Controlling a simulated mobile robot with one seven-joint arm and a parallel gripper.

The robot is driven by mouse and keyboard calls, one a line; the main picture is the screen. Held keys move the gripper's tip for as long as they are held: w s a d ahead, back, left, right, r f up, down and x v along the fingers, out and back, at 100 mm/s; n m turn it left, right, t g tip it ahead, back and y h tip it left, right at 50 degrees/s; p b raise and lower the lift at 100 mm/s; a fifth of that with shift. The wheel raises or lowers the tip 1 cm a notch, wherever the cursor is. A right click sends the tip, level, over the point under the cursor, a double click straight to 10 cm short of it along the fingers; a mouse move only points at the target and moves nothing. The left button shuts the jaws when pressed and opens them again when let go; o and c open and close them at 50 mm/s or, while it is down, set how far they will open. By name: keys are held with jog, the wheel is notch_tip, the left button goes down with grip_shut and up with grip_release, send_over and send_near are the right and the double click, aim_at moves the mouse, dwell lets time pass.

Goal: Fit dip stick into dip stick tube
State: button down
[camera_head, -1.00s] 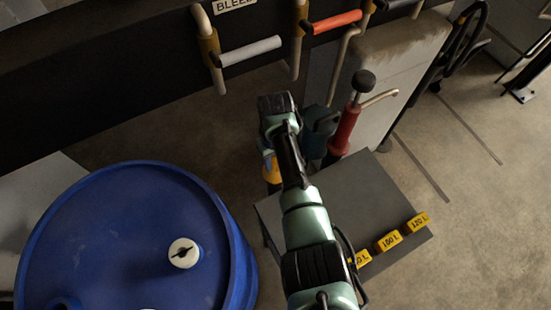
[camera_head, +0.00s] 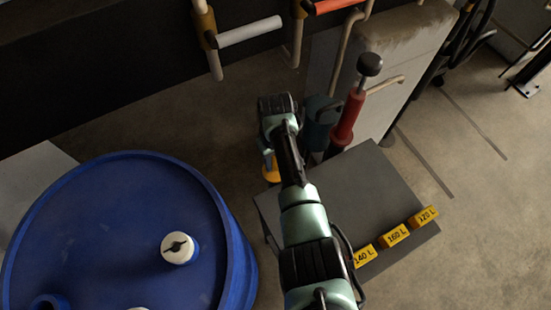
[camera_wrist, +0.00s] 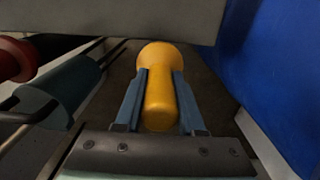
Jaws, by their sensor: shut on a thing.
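My gripper (camera_wrist: 160,88) has its two blue fingers shut on a yellow handle (camera_wrist: 160,100), which I take to be the dip stick's. The handle has a rounded, wider far end and lies between the fingers in the wrist view. In the head view, a bit of the yellow handle (camera_head: 271,172) shows below my wrist, between the blue drum and the grey table. The rest of the dip stick is hidden. I cannot make out the dip stick tube in either view.
A blue drum (camera_head: 110,235) with a white cap (camera_head: 178,247) stands at left. A grey table (camera_head: 365,185) at right carries yellow volume blocks (camera_head: 395,236). A red-bodied pump (camera_head: 347,118) stands behind. Pipes with handles (camera_head: 250,31) run along the dark wall.

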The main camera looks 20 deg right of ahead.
jog(key=shift+c, duration=2.2)
grip_release()
notch_tip(320, 180, up, 13)
jog(key=shift+r+p, duration=0.1)
jog(key=shift+p, duration=0.5)
